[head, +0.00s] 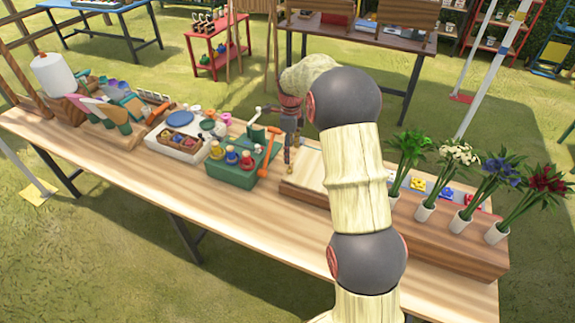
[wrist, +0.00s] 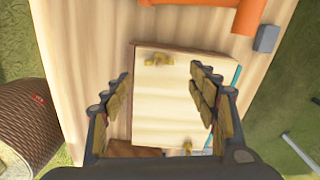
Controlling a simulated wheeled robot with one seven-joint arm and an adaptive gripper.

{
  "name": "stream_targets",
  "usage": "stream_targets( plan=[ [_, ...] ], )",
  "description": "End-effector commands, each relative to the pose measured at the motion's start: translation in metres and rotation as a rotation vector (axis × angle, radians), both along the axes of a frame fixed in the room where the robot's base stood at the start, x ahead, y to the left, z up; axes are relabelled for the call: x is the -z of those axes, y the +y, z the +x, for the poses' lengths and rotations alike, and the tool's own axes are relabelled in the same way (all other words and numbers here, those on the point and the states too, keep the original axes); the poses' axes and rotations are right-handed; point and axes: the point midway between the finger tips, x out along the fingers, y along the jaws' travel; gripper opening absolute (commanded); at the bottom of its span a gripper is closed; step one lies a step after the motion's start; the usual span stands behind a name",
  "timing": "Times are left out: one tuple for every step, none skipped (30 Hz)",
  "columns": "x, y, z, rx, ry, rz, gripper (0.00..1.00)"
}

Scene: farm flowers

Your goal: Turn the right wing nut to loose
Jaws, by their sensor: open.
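A pale wooden press board (wrist: 165,100) lies below my gripper in the wrist view. It also shows in the head view (head: 310,166), left of my arm. One brass-coloured wing nut (wrist: 158,60) sits at its upper edge in the wrist view. The other wing nut (wrist: 187,147) is at the lower edge, near my gripper's base and partly hidden; judging by the orange handle, this is the right-hand side in the head view. My gripper (wrist: 161,72) is open and empty, its fingers spread on either side of the board. In the head view, its fingers (head: 289,160) hang over the board's left end.
An orange handle (wrist: 262,15) lies beyond the board's upper edge. A woven basket (wrist: 22,125) is at the left. Potted flowers (head: 500,190) stand along the table's right side. A green box with bottles (head: 232,174) sits left of the board. The table's front strip is clear.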

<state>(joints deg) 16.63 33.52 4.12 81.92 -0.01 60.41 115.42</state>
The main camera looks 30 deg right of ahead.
Motion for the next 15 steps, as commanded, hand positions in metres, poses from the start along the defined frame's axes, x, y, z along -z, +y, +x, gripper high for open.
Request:
stream_targets(
  plan=[
    [0.003, 0.001, 0.0, 0.009, 0.002, 0.001, 0.59],
    [0.006, 0.001, -0.001, 0.011, 0.002, 0.001, 0.59],
    [0.01, 0.001, -0.001, 0.012, 0.003, 0.001, 0.59],
    [0.014, 0.001, -0.001, 0.011, 0.003, 0.001, 0.59],
    [0.018, 0.001, -0.001, 0.011, 0.003, 0.001, 0.59],
    [0.025, 0.001, -0.001, 0.011, 0.003, 0.001, 0.59],
    [0.029, 0.001, -0.001, 0.01, 0.003, 0.001, 0.59],
    [0.034, 0.001, -0.001, 0.01, 0.003, 0.001, 0.59],
    [0.041, 0.001, -0.001, 0.01, 0.003, 0.001, 0.59],
    [0.045, 0.001, -0.001, 0.01, 0.002, 0.001, 0.59],
    [0.05, 0.001, -0.001, 0.01, 0.003, 0.001, 0.59],
    [0.056, 0.001, -0.001, 0.009, 0.003, 0.001, 0.59],
    [0.06, 0.001, -0.001, 0.009, 0.003, 0.001, 0.59],
    [0.063, 0.001, -0.001, 0.009, 0.003, 0.001, 0.59],
    [0.067, 0.001, -0.001, 0.009, 0.002, 0.001, 0.59]
  ],
)
